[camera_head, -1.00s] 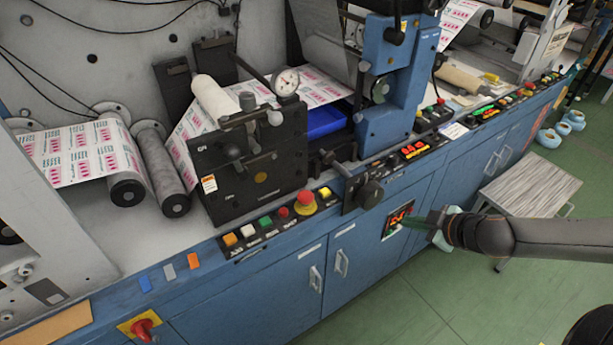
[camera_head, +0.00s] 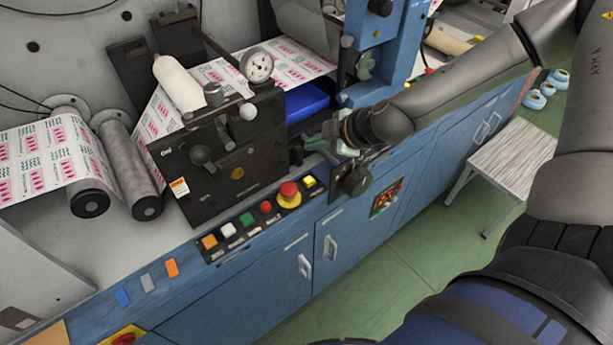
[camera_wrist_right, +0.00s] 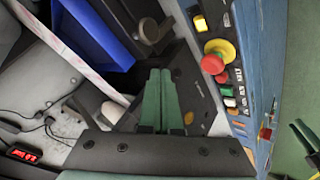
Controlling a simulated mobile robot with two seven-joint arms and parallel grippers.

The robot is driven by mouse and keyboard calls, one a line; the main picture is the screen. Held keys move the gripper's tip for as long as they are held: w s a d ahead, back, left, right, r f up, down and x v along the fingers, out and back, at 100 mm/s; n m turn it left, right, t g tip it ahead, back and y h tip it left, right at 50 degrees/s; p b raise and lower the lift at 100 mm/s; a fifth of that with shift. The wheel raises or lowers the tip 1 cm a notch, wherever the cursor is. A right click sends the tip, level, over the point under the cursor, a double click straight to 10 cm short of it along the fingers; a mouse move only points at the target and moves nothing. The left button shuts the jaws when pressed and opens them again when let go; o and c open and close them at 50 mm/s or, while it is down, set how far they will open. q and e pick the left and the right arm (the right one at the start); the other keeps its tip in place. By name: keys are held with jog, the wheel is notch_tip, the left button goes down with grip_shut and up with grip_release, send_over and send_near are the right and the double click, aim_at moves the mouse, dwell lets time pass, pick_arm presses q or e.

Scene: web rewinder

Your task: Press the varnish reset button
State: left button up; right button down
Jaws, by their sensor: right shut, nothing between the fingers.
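A black button panel (camera_head: 258,222) sits on the blue cabinet's top edge. From left to right it carries an orange, a white, a green and a red button (camera_head: 266,207), a larger red mushroom button (camera_head: 289,190) on a yellow base and a yellow button (camera_head: 310,181). I cannot read the labels, so I cannot tell which is the varnish reset button. My right gripper (camera_head: 318,143) is above and behind the panel's right end, apart from the buttons. In the wrist view its green fingers (camera_wrist_right: 162,92) are shut and empty.
A black block with a dial gauge (camera_head: 257,65) stands left of my right gripper. A blue tray (camera_head: 300,102) lies behind. Printed web (camera_head: 50,160) runs over rollers at the left. A stool (camera_head: 512,158) stands on the green floor.

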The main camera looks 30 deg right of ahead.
aim_at(314, 182)
notch_tip(314, 182, down, 8)
jog(key=b, duration=0.7)
jog(key=shift+f, duration=0.15)
jog(key=shift+f+b, duration=0.3)
jog(key=shift+b, duration=0.1)
jog(key=shift+f, duration=0.1)
dwell(1.4)
jog(key=shift+f+b, duration=0.35)
jog(key=shift+b, duration=0.3)
